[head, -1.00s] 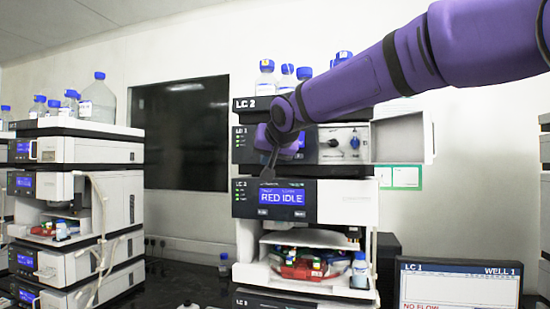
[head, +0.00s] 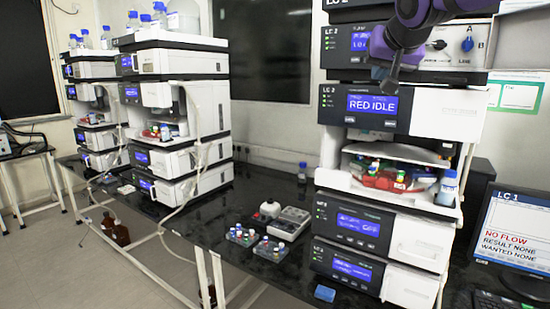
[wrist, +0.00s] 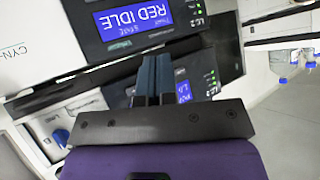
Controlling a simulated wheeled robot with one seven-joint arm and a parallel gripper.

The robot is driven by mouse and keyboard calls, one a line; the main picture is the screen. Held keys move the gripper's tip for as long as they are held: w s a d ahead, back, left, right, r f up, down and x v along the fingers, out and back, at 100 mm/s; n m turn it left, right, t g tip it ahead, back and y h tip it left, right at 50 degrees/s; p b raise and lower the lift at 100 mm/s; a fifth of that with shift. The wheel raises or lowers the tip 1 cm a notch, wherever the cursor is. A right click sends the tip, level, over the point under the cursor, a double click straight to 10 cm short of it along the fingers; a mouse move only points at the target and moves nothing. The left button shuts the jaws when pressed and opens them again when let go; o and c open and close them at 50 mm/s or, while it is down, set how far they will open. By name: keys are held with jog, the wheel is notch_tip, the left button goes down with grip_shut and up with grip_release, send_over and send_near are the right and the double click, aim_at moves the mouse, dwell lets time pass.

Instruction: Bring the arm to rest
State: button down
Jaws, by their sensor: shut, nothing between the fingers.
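My gripper (head: 384,84) is at the end of my purple arm (head: 425,18), at the upper right of the head view. It is in front of the right-hand column stack, close to the module whose screen (head: 372,104) reads RED IDLE. In the wrist view my gripper's fingers (wrist: 153,75) are together with nothing between them. The same RED IDLE screen (wrist: 136,18) shows upside down beyond them. I cannot tell whether the fingertips touch the stack.
The stack's open bay (head: 390,170) holds a red tray and small bottles. Vial racks (head: 269,249) and a grey device (head: 289,223) stand on the dark bench (head: 200,225). A monitor (head: 514,231) stands at right. Another stack (head: 175,120) stands left.

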jog(key=s+d+f+g, duration=0.1)
jog(key=s+f+g, duration=0.1)
jog(key=s+f, duration=0.4)
jog(key=s+d+f+n+g, duration=0.1)
jog(key=s+f, duration=0.6)
jog(key=s, duration=0.7)
jog(key=s+d+f+n+g, duration=0.1)
jog(key=s+d+f+g, duration=0.2)
jog(key=s+f, duration=0.4)
jog(key=s, duration=0.3)
jog(key=shift+s+d, duration=0.1)
jog(key=shift+d, duration=0.1)
dwell(1.0)
